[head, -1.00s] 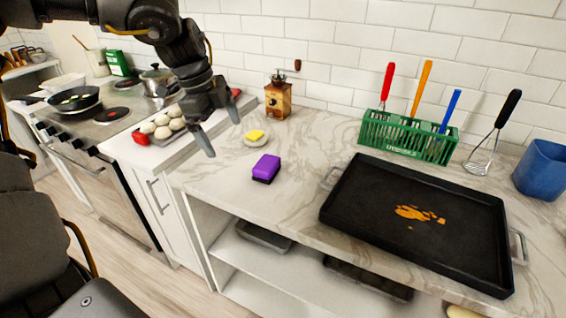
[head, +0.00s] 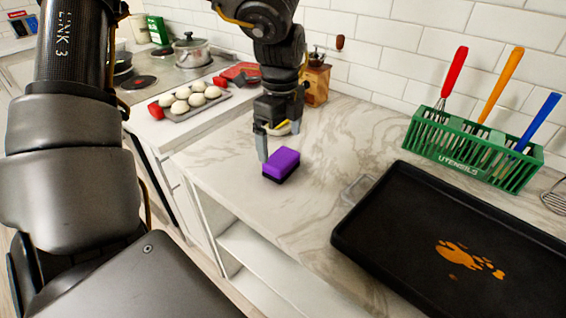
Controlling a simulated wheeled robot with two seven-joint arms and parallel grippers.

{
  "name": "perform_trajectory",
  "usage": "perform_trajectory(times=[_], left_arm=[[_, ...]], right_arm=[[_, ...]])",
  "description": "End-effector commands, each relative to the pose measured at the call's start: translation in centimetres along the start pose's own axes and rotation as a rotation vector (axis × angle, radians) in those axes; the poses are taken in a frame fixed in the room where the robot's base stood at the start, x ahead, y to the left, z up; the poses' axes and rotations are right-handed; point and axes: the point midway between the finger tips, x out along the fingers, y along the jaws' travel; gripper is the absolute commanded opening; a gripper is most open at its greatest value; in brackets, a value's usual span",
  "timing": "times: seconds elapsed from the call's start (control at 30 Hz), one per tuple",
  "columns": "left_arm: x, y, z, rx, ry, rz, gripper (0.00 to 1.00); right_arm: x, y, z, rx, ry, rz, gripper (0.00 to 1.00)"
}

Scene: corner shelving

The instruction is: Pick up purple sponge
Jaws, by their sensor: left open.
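The purple sponge (head: 283,161) with a dark underside lies on the marble counter near its front edge. My left gripper (head: 279,146) points down just behind and above the sponge, with its fingers apart and nothing seen held between them. One grey finger reaches down at the sponge's left side; whether it touches cannot be told. My right gripper is not in view.
A black baking tray (head: 400,215) with orange residue lies to the right. The green utensil rack (head: 465,160) stands behind it. A wooden grinder (head: 316,82) stands behind the gripper. A tray of white round items (head: 190,97) is at the left. Counter between sponge and rack is clear.

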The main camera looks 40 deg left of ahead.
Motion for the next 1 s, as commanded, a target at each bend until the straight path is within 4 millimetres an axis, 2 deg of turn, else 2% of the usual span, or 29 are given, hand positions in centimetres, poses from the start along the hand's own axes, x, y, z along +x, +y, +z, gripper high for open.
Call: perform_trajectory(times=[0.1, 0.37, 0.53, 0.7, 0.97, 1.0], left_arm=[[1.2, 0.1, 0.1, -0.001, 0.001, 0.001, 1.00], [2.1, 0.1, 0.1, -0.003, 0.001, 0.001, 1.00], [4.5, -0.1, -0.2, -0.004, 0.002, 0.005, 1.00], [6.4, -0.1, -0.2, -0.004, 0.002, 0.001, 1.00], [6.7, -0.2, -0.1, -0.004, 0.001, -0.002, 1.00], [6.7, -0.2, -0.1, -0.004, 0.001, -0.002, 0.96]], right_arm=[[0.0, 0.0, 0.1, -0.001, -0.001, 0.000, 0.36], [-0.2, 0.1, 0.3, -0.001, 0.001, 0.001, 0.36], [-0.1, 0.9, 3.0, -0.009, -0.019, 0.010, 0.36], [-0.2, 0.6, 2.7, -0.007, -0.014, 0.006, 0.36], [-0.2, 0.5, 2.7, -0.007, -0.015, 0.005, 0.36], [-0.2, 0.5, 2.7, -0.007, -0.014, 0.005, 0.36]])
